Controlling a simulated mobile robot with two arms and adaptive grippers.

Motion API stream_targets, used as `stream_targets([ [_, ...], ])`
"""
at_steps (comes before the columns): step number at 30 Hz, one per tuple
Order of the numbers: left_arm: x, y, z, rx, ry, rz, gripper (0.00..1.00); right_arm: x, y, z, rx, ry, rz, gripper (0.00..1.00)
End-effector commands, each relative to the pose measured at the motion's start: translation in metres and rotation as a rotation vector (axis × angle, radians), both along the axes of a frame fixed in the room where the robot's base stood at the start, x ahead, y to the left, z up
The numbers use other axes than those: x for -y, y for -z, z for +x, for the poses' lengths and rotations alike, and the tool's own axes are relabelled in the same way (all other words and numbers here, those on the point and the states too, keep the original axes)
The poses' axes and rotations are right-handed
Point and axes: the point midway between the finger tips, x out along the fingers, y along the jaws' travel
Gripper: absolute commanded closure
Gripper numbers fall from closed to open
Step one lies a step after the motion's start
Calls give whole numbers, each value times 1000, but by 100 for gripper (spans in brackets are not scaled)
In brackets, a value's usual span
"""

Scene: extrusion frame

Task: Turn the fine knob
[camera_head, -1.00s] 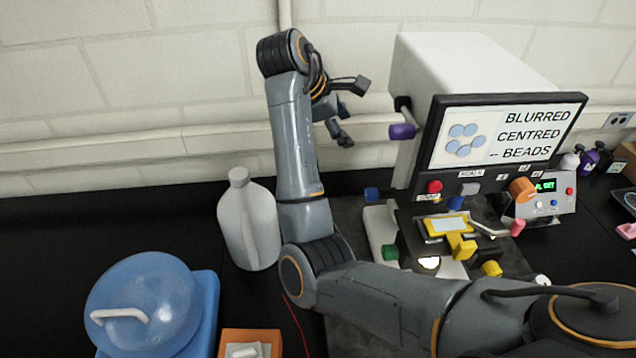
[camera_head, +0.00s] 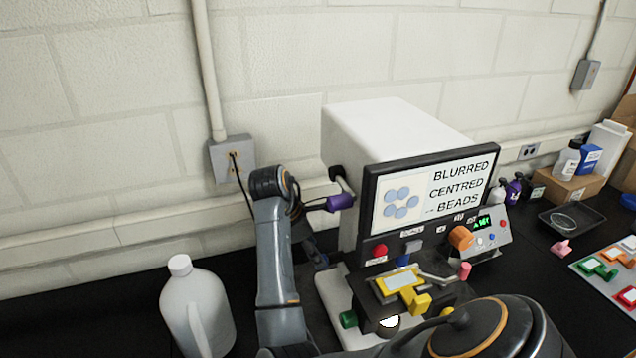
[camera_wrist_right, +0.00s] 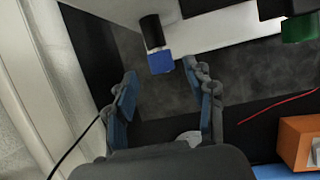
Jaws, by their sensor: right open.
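The white instrument (camera_head: 345,140) has a screen (camera_head: 430,190) reading "BLURRED CENTRED BEADS". Several coloured knobs sit on it: purple (camera_head: 340,202) at the left, orange (camera_head: 461,237) at the front right, green (camera_head: 348,319) low at the left. I cannot read which knob is the fine one. In the right wrist view a blue knob (camera_wrist_right: 160,62) on a black shaft lies just beyond my right gripper (camera_wrist_right: 166,92), near the gap between its fingers. The fingers are open and empty. In the head view my arm mostly hides this gripper. My left gripper is not in view.
A white jug (camera_head: 196,310) stands left of my arm. A yellow stage part (camera_head: 398,281) and pink-tipped lever (camera_head: 464,271) project at the instrument's front. Bottles, a black tray (camera_head: 572,219) and coloured pieces lie at the right. An orange box (camera_wrist_right: 300,140) shows in the wrist view.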

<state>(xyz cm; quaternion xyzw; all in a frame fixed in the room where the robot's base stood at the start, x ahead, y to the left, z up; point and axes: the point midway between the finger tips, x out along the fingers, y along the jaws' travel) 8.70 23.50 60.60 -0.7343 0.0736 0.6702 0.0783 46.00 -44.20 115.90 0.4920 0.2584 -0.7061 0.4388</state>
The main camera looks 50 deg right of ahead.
Motion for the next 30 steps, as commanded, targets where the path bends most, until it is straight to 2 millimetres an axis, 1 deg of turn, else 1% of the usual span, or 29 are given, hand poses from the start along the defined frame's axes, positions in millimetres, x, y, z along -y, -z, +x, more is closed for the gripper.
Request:
stream_targets([
  [1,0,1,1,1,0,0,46,5,9,-3,-5,0,-4,46],
  [3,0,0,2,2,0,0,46,7,18,-4,-4,0,-1,46],
  [7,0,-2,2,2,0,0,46,12,31,-5,-2,0,0,46],
  [12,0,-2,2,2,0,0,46,15,37,-5,2,0,0,46],
  [19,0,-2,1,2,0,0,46,15,38,-5,2,0,0,46],
  [27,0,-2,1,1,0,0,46,15,37,-5,2,0,0,100],
  [30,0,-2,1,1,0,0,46,14,37,-5,2,0,0,100],
])
